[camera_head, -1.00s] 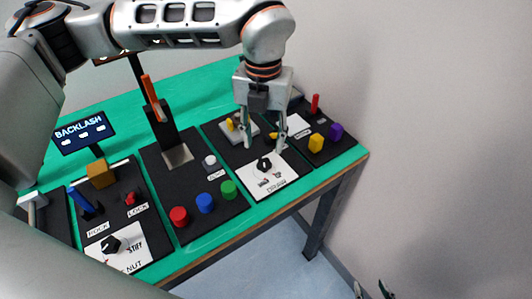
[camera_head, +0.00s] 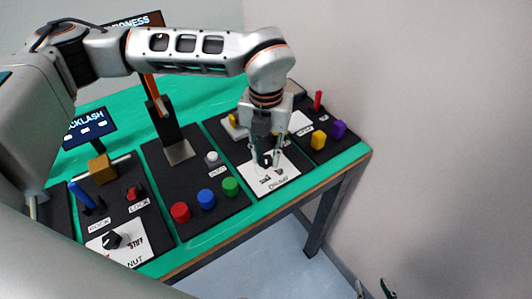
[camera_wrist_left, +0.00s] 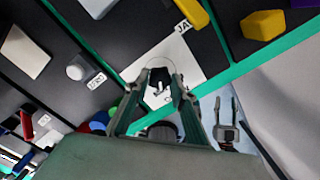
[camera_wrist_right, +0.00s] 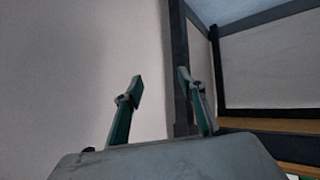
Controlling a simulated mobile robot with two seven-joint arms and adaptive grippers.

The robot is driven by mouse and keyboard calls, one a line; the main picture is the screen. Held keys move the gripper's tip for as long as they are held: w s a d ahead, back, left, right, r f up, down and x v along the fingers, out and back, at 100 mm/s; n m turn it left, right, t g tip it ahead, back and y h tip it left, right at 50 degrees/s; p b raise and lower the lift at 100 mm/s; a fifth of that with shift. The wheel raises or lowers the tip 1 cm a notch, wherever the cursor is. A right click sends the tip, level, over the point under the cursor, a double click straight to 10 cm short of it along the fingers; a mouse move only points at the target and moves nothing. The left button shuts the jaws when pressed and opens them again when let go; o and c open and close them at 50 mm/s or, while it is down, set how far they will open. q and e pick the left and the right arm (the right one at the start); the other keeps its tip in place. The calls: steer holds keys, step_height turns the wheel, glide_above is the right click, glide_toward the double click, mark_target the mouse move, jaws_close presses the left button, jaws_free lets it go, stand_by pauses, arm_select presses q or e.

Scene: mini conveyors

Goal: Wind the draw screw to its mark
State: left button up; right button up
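The draw panel's white card (camera_head: 283,184) carries a black knob with a pale pointer. The knob (camera_wrist_left: 158,92) shows between the fingers in the left wrist view; in the head view the gripper largely hides it. My left gripper (camera_head: 267,156) points down over the card, its fingers on either side of the knob. In the left wrist view my left gripper (camera_wrist_left: 158,82) is open, with gaps between fingers and knob. My right gripper (camera_wrist_right: 160,85) is open and empty, facing a plain wall and a table frame; its fingertips (camera_head: 372,289) show at the head view's bottom edge.
Red (camera_head: 180,211), blue (camera_head: 206,199) and green (camera_head: 230,186) buttons stand left of the draw card. A yellow block (camera_head: 318,140) and a purple block (camera_head: 339,129) stand right. A second black knob (camera_head: 111,240) sits on the nut card. The bench's front edge is close by.

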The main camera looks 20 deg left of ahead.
arm_select(q)
steer(key=shift+m, duration=0.3)
steer(key=shift+r+m+p, duration=0.1)
steer(key=shift+m+p, duration=0.25)
steer(key=shift+m, duration=0.15)
steer(key=shift+m+p, duration=0.35)
steer(key=shift+m, duration=0.75)
steer(key=shift+m+p, duration=0.35)
steer(key=shift+m, duration=1.35)
steer(key=o, duration=1.1)
